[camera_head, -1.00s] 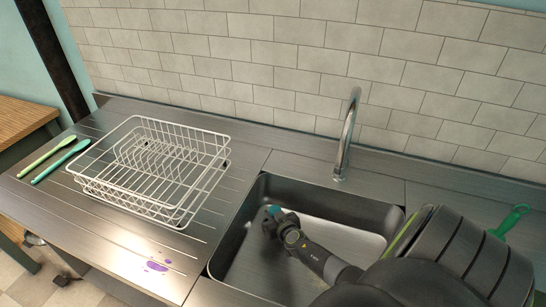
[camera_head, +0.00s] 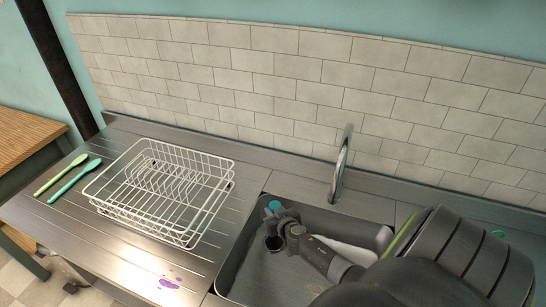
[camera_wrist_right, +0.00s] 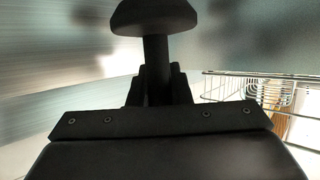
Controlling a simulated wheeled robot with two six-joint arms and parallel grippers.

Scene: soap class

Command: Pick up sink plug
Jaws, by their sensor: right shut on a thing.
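The sink plug (camera_head: 275,204) shows in the head view as a small teal piece at the tips of my right gripper (camera_head: 275,214). In the right wrist view the plug (camera_wrist_right: 154,18) looks dark, with a wide rounded head on a straight stem. My right gripper (camera_wrist_right: 156,88) is shut around the stem. In the head view it holds the plug above the left part of the sink (camera_head: 255,192). A dark round drain opening (camera_head: 273,243) shows just below the gripper. My left gripper is not in view.
A metal tap (camera_head: 342,165) stands behind the sink. A white wire dish rack (camera_head: 165,190) sits on the counter to the left, with a green and a teal utensil (camera_head: 75,180) beyond it. A tiled wall closes the back.

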